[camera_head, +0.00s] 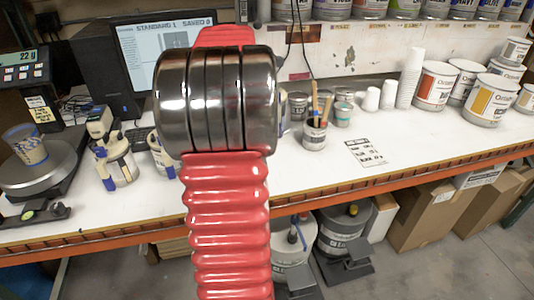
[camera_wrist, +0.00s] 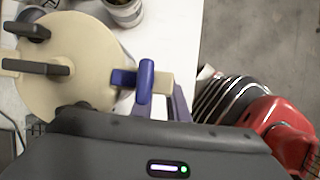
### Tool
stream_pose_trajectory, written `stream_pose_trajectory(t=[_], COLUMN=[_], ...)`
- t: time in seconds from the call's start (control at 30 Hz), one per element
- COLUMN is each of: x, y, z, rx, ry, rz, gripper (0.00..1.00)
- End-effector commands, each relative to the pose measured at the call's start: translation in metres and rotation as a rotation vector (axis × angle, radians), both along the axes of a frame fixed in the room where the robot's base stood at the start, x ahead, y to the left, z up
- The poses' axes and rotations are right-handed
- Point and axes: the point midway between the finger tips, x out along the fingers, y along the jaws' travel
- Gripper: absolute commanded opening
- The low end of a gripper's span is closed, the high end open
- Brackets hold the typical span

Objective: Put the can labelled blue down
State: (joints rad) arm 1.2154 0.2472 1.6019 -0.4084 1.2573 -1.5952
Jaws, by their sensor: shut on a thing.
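In the wrist view a can with a round cream lid (camera_wrist: 75,60), black bars on top and a blue-handled spout (camera_wrist: 145,80) fills the left side, right against the dark body of my gripper. My gripper is shut on this can; its fingertips are mostly hidden. The lid faces the wrist camera, and the label is not readable. In the head view my arm hides the gripper. A can (camera_head: 160,155) with blue parts shows partly at the arm's left edge, over the white bench. Whether its base touches the bench I cannot tell.
Another cream can with blue parts (camera_head: 120,165) stands to the left, near a scale (camera_head: 40,165) holding a cup. A pen cup (camera_head: 315,135) and a printed card (camera_head: 365,152) are right of my arm. The bench's front right is clear. Paint cans line the back right.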

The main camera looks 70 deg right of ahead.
Motion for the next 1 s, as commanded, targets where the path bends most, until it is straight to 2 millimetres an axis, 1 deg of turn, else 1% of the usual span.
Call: stream_pose_trajectory(t=[0.07, 0.17, 0.27, 0.5, 0.6, 0.7, 1.0], x=[0.0, 0.001, 0.0, 0.001, 0.001, 0.001, 0.001], y=[0.0, 0.0, 0.0, 0.0, 0.0, 0.0, 0.0], z=[0.001, -0.003, -0.013, -0.048, -0.058, -0.061, -0.062], rx=[-0.004, -0.003, 0.0, 0.0, -0.002, -0.004, -0.004], ry=[-0.001, -0.001, 0.001, 0.0, -0.001, -0.001, -0.001], rz=[0.001, 0.0, 0.001, 0.001, 0.0, 0.001, 0.002], gripper=[0.0, 0.0, 0.0, 0.0, 0.0, 0.0, 0.0])
